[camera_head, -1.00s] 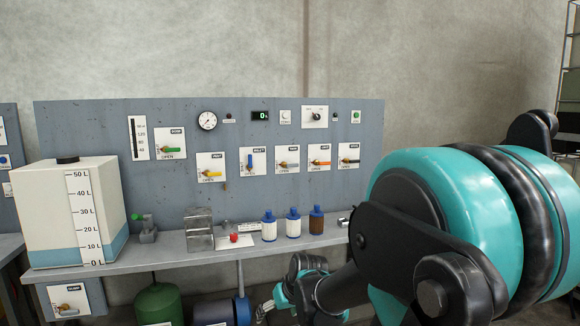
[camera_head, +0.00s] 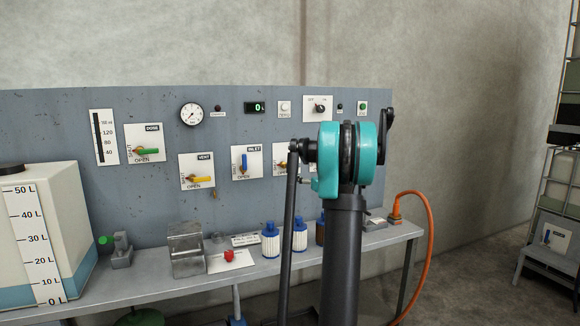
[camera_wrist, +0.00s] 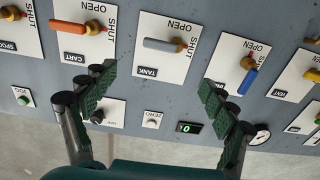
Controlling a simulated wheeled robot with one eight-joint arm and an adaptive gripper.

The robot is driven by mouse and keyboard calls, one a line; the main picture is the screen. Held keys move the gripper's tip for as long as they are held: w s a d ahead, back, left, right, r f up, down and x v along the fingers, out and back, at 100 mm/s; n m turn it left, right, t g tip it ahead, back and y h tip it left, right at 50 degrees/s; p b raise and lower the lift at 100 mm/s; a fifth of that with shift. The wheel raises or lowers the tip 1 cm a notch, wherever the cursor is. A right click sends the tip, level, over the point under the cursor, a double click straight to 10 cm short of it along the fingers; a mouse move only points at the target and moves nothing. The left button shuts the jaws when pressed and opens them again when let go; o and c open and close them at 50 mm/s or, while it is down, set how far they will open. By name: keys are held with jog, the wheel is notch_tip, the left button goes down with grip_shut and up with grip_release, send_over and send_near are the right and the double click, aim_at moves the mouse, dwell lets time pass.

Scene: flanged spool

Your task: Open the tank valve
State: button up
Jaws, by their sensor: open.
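The TANK valve is a white plate (camera_wrist: 165,62) with a grey lever (camera_wrist: 160,46) on a brass pivot. In the wrist view, which is upside down, the lever lies level, with OPEN printed above and SHUT to the right. My gripper (camera_wrist: 158,80) is open and empty. Its fingers are spread on either side of the lower part of the plate, below the lever in that view, and the lever is not between the tips. In the head view the TANK plate (camera_head: 280,150) is partly hidden behind my arm, and my fingers are not clear there.
In the wrist view the orange CART lever (camera_wrist: 70,27) is left of the TANK plate and the blue INLET lever (camera_wrist: 247,82) right. In the head view bottles (camera_head: 270,240) and a metal block (camera_head: 187,250) stand on the bench. An orange cable (camera_head: 428,240) hangs at right.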

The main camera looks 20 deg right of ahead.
aim_at(294, 166)
jog(key=w, duration=1.7)
jog(key=shift+w+a, duration=0.1)
jog(key=shift+a, duration=0.25)
jog(key=shift+d+r, duration=0.1)
jog(key=shift+r, duration=0.05)
jog(key=c, duration=1.7)
